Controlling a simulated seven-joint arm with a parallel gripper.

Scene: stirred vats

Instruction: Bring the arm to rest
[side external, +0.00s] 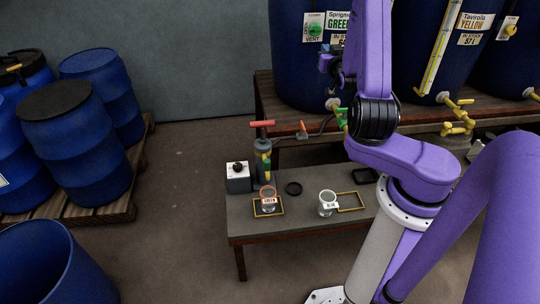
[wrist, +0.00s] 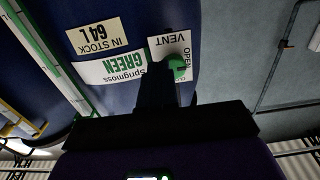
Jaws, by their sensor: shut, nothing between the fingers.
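My gripper (wrist: 160,70) is shut and empty in the wrist view, its dark fingers together in front of the blue Sprigmoss green vat (wrist: 215,20). The green vent knob (wrist: 178,67) shows just beside the fingertips; I cannot tell whether they touch it. In the side view the green knob (side external: 315,30) sits on the vent plate of the same vat (side external: 287,70). My gripper (side external: 325,62) is small there, raised at the vat's front, partly hidden by my arm.
A low bench (side external: 240,220) holds a grey box (side external: 238,177), a pump-like device (side external: 263,160) and two small jars (side external: 268,199) (side external: 327,203). More vats (side external: 425,75) with yellow taps stand right. Blue barrels (side external: 75,130) stand left on a pallet. Floor between is clear.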

